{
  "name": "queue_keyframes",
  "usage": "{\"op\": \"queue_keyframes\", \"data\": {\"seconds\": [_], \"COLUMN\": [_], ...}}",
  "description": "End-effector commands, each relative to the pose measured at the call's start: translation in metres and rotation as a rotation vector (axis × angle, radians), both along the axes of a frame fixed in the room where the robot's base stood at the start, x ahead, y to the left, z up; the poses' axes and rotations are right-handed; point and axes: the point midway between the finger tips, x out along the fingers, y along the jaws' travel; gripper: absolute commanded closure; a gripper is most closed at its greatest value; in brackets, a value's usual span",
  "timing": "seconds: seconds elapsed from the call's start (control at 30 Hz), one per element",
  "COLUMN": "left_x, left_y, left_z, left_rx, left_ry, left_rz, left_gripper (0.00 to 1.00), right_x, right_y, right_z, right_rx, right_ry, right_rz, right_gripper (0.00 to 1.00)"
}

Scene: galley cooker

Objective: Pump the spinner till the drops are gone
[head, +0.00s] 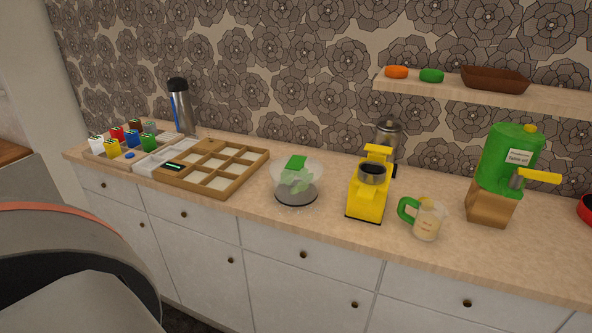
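The spinner (298,184) stands upright on the middle of the counter. It has a clear bowl with a dark base and a green top part (296,162). Green shapes show through its clear wall. Neither my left gripper nor my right gripper is in view, and nothing touches the spinner.
A wooden divided tray (215,188) lies left of the spinner. A yellow appliance (367,199) and a jug with a green handle (429,221) stand to its right. A green dispenser (505,160) is farther right, below a shelf (430,90).

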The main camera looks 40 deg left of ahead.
Motion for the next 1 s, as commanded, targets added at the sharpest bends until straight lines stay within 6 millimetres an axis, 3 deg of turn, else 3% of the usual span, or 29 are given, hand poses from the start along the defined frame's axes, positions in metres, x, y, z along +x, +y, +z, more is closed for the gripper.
{"op": "queue_keyframes", "data": {"seconds": [0.03,0.2,0.23,1.0], "left_x": [0.0000,0.0001,0.0001,0.0001], "left_y": [0.0001,0.0001,0.0001,0.0002], "left_z": [0.0000,0.0001,0.0001,0.0002], "left_rx": [0.000,0.000,0.000,0.000], "left_ry": [0.000,0.000,0.000,0.000], "left_rz": [0.000,0.000,0.000,0.000], "left_gripper": [0.53,0.97,1.00,1.00], "right_x": [0.0001,0.0005,0.0007,0.0012], "right_y": [0.0001,0.0002,0.0003,0.0004], "right_z": [0.0002,0.0010,0.0012,0.0021], "right_rx": [0.000,0.001,0.001,0.001], "right_ry": [0.000,-0.002,-0.002,-0.004], "right_rz": [0.000,0.000,0.000,0.000], "right_gripper": [0.60,0.60,0.60,0.60]}}
